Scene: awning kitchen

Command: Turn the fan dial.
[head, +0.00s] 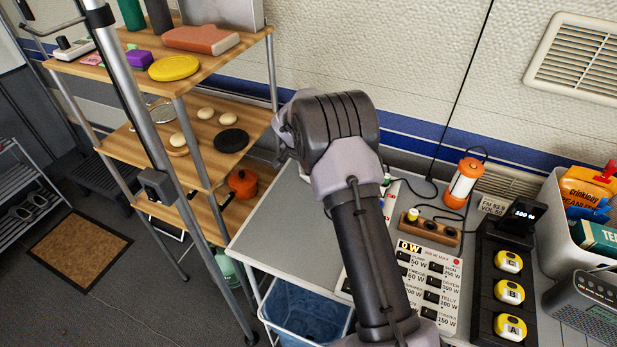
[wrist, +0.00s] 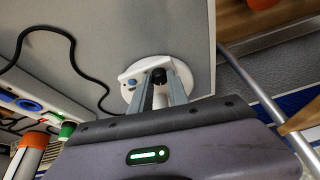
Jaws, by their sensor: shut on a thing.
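In the wrist view, a round white base (wrist: 129,95) stands on the grey tabletop, with a blue button (wrist: 131,82) on its left part. A small black dial (wrist: 158,75) is on it. My gripper (wrist: 158,84) is shut on the black dial, with one grey finger on each side. In the head view, my arm covers the dial and my fingertips. I cannot tell from these frames how far the dial is turned.
An orange lantern (head: 465,185), a switch panel (head: 448,319) reading 0 W and yellow units (head: 509,262) in a black rack stand on the right. A wooden shelf (head: 247,118) and its metal pole are on the left. A black cable (wrist: 72,45) runs near the base.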

